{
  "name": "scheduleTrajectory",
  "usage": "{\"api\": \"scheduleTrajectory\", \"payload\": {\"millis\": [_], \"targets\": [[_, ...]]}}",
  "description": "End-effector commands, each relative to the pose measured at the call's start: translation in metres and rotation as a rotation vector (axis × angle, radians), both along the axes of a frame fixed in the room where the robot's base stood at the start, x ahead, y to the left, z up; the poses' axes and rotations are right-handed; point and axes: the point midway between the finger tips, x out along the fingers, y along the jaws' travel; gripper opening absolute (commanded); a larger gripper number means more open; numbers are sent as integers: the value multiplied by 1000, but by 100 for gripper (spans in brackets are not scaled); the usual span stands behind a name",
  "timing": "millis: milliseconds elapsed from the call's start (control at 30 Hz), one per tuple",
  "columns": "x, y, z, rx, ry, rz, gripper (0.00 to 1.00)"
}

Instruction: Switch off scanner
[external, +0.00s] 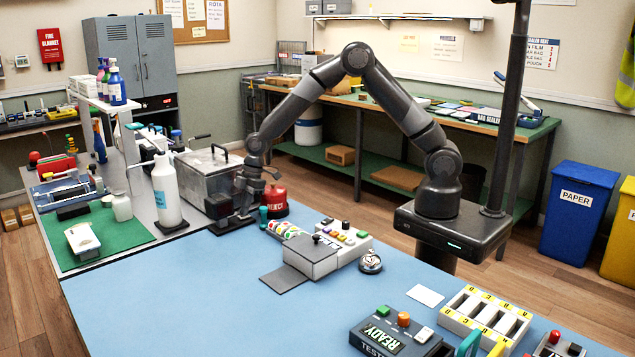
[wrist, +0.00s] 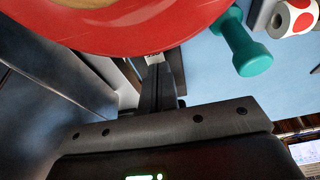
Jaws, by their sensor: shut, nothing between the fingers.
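No object in view carries a readable scanner label, so I cannot tell for certain which one is the scanner. A grey box with a flat dark flap (external: 310,257) sits on the blue table beside a strip of coloured buttons (external: 342,238). My gripper (external: 241,210) is at the table's far left edge, low, beside a grey metal case (external: 208,175) and a red round object (external: 274,200). In the wrist view my gripper's fingers (wrist: 157,68) are together and empty, and the red object (wrist: 120,25) covers their upper surroundings. Contact with it cannot be told.
A teal dumbbell-shaped object (wrist: 240,42) and a red-dotted roll (wrist: 292,18) lie near the gripper. A white bottle (external: 165,188) stands left of it. A silver bell (external: 371,262) and a READY tester (external: 390,335) are to the right. The blue table's front left is clear.

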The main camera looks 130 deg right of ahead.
Motion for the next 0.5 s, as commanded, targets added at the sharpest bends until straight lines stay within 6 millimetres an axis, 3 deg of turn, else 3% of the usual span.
{"api": "scheduleTrajectory", "payload": {"millis": [367,500], "targets": [[2,0,1,0,0,0,0],[1,-1,11,-2,-2,-1,0]]}}
